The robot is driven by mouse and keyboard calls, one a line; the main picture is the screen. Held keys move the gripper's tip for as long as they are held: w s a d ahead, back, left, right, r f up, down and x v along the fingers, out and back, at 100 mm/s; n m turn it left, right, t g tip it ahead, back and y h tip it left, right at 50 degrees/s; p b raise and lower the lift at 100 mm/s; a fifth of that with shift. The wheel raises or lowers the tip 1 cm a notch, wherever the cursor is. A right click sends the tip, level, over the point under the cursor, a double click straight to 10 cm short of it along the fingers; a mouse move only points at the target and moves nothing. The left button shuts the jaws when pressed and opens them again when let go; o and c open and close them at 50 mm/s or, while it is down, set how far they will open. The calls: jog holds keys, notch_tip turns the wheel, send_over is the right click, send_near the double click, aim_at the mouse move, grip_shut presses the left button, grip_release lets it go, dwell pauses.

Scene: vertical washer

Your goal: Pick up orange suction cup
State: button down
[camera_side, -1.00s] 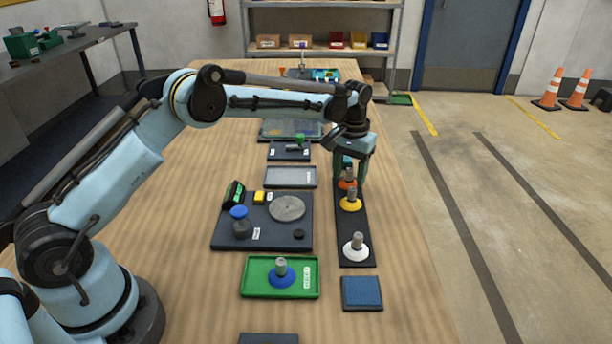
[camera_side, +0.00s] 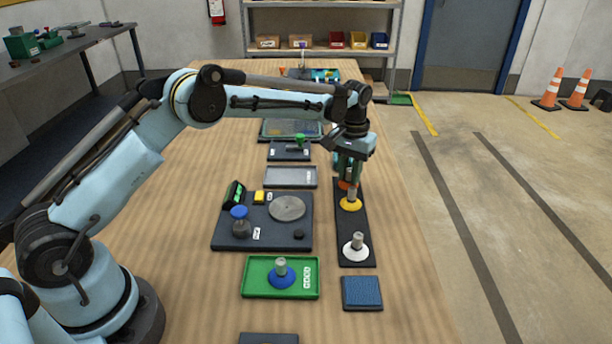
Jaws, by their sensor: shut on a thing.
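The orange suction cup (camera_side: 345,185) stands at the far end of a long black rack (camera_side: 355,222). Its base shows only in part, behind the yellow cup's post and below my fingers. My gripper (camera_side: 347,174) points down over it and is shut on its grey post. The cup appears still at its place on the rack; I cannot tell whether it touches the surface. The yellow suction cup (camera_side: 351,204) stands just nearer on the same rack, close to my fingers. The white suction cup (camera_side: 355,251) stands at the near end.
A green tray (camera_side: 250,291) holds a blue suction cup (camera_side: 282,276). A dark board (camera_side: 270,240) with a round grey disc (camera_side: 288,208) lies left of the rack. A blue pad (camera_side: 362,292) lies in front. Bare table runs along the right edge.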

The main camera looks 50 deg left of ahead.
aim_at(350, 170)
notch_tip(350, 170, up, 4)
jog(key=shift+r, duration=0.15)
jog(key=s+d+r, duration=0.6)
jog(key=d, duration=0.4)
jog(key=shift+r, duration=0.35)
jog(key=shift+s, duration=0.1)
jog(key=c, duration=1.7)
grip_release()
grip_shut()
jog(key=s+d+f, duration=0.4)
jog(key=s+d, duration=0.7)
jog(key=s, duration=0.4)
jog(key=shift+f, duration=2.65)
